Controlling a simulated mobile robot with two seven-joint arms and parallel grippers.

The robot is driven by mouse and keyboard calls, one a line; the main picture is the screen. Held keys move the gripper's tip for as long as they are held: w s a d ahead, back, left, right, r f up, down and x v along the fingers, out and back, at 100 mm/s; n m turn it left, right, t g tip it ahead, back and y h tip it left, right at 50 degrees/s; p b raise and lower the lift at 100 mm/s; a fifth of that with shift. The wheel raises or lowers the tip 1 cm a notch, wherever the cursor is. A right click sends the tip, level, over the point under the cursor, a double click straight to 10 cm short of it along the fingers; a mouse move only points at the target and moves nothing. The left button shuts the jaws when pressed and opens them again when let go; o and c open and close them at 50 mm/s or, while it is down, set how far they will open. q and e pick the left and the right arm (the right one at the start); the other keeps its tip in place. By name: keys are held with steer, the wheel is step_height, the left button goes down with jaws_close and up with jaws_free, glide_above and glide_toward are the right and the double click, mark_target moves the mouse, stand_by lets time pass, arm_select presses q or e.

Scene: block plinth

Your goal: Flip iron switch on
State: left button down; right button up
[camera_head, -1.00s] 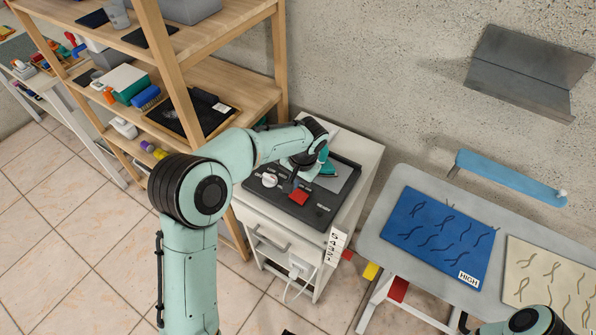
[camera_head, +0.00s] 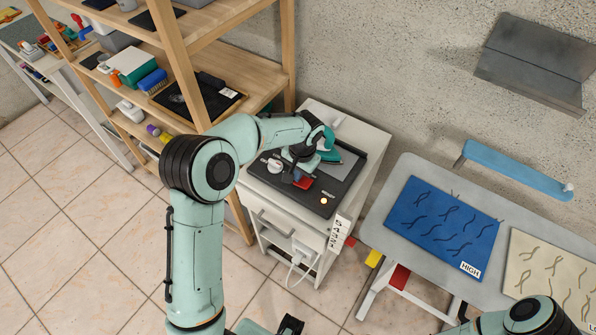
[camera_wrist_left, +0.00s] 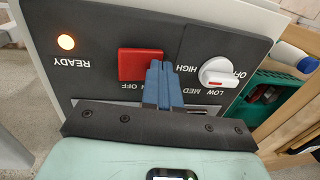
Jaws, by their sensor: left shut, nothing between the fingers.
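The red switch (camera_head: 303,183) sits on the black control panel (camera_head: 322,207) on top of a white cabinet. In the left wrist view the red switch (camera_wrist_left: 139,65) has OFF and partly covered ON lettering beside it. My left gripper (camera_head: 294,177) is over the panel at the switch. Its blue fingers (camera_wrist_left: 158,72) are shut and empty, with the tips overlapping the switch's right edge in the wrist view; I cannot tell if they touch it. The READY light (camera_wrist_left: 66,42) glows orange, also in the head view (camera_head: 323,201). The teal iron (camera_head: 328,150) rests behind my gripper.
A white dial (camera_wrist_left: 218,72) is close beside the fingers. A wooden shelf (camera_head: 187,65) stands left of the cabinet (camera_head: 262,205). A grey table with a blue mat (camera_head: 442,225) is to the right. Part of my right arm shows at the lower right.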

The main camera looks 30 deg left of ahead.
mark_target(301, 180)
arm_select(q)
steer(key=shift+s+d, duration=0.1)
steer(key=shift+d, duration=0.05)
steer(key=shift+d+r, duration=0.3)
steer(key=shift+d, duration=0.35)
steer(key=shift+r, duration=0.1)
steer(key=shift+a+r+p, duration=0.1)
steer(key=shift+r+p, duration=0.2)
steer(key=shift+r, duration=0.05)
steer(key=r, duration=0.1)
steer(key=r+p, duration=0.2)
steer(key=shift+w+a+r, duration=0.2)
steer(key=shift+a+r, duration=0.05)
steer(key=shift+r, duration=0.05)
step_height(301, 180, up, 9)
steer(key=a, duration=0.2)
steer(key=shift+p, duration=0.4)
arm_select(e)
steer(key=shift+w+r, duration=0.4)
steer(key=shift+r, duration=0.3)
steer(key=shift+w+r, duration=0.35)
steer(key=shift+r, duration=0.35)
steer(key=shift+w+r, duration=0.4)
steer(key=shift+r, duration=0.3)
arm_select(q)
steer(key=shift+s, duration=0.1)
